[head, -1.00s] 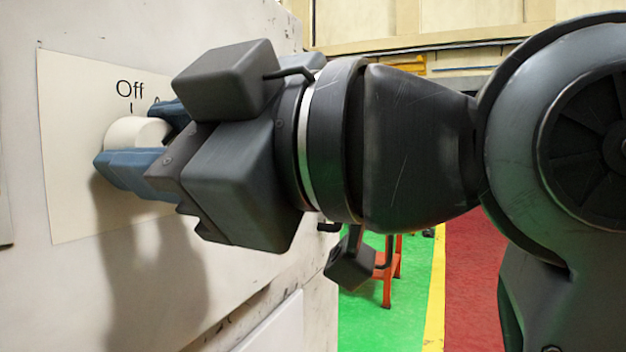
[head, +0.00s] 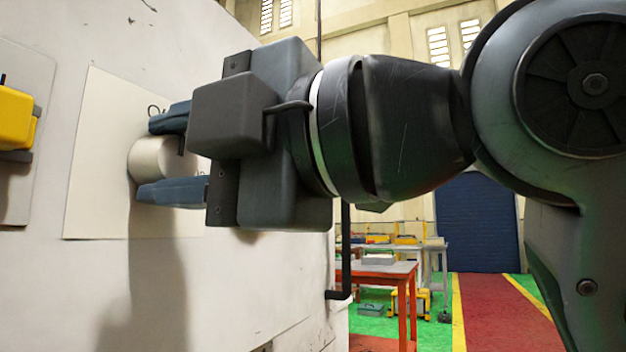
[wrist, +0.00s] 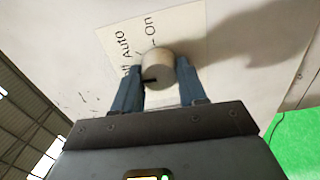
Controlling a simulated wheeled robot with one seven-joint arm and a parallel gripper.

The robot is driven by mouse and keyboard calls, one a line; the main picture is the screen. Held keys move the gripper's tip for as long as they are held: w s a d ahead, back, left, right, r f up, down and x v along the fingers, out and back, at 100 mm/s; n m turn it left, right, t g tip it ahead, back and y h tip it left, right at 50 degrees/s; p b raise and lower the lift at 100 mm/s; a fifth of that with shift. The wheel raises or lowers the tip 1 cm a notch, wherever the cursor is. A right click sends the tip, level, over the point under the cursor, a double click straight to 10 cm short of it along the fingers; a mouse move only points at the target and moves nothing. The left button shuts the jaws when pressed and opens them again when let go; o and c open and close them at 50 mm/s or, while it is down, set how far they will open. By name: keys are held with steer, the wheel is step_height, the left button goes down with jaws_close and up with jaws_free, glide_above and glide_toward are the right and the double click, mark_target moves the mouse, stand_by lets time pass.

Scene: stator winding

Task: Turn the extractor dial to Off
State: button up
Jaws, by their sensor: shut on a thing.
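The extractor dial (head: 152,158) is a cream round knob on a pale label plate (head: 95,175) fixed to a whitish upright wall. My gripper (head: 160,155) is shut on it, with one blue finger above and one below in the head view. In the wrist view the dial (wrist: 158,68) sits between the two fingertips. A dark mark on its lower left side points towards a label partly hidden by the left finger, ending in "ff". The labels "Auto" (wrist: 122,46) and "On" (wrist: 150,25) are readable there. The head view hides most of the lettering.
A yellow box-like fixture (head: 15,118) is on the wall at the left edge. An orange-legged table (head: 385,275) and a blue shutter door (head: 477,222) stand far behind on the right. A red walkway (head: 500,310) with yellow edges crosses the green floor.

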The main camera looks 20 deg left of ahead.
steer(key=shift+f+n, duration=0.1)
steer(key=shift+n, duration=0.3)
steer(key=o, duration=1.1)
steer(key=shift+c, duration=0.2)
steer(key=shift+d, duration=0.15)
steer(key=d, duration=0.7)
steer(key=shift+s+d, duration=0.25)
steer(key=shift+s, duration=0.05)
